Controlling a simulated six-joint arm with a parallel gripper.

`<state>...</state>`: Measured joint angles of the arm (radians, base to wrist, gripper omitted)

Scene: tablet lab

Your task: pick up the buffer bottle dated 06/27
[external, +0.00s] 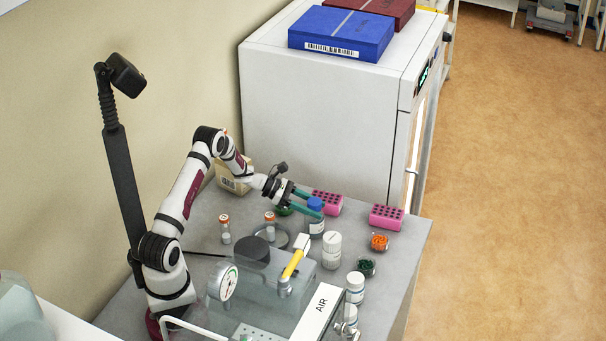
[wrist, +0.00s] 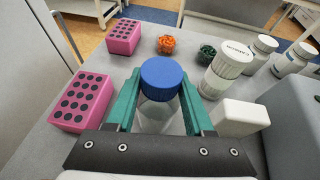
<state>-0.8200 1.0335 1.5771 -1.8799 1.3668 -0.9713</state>
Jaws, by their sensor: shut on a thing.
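A clear bottle with a blue cap (wrist: 161,78) stands between the two green fingers of my gripper (wrist: 160,100) in the wrist view. My gripper is shut on it. In the external view the blue-capped bottle (external: 316,226) is upright at the table's far part, with my gripper (external: 305,200) around its upper part. The bottle looks to be on or very near the table; I cannot tell which. Its label is too small to read in the external view and faces away in the wrist view, so no date can be read.
White bottles (external: 331,250) stand close to the right, several more nearer the front. Pink racks (external: 386,217) and small dishes of orange (external: 379,242) and green pieces (external: 366,266) lie beyond. A large white cabinet (external: 320,120) bounds the back. Small orange-capped vials (external: 225,230) stand left.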

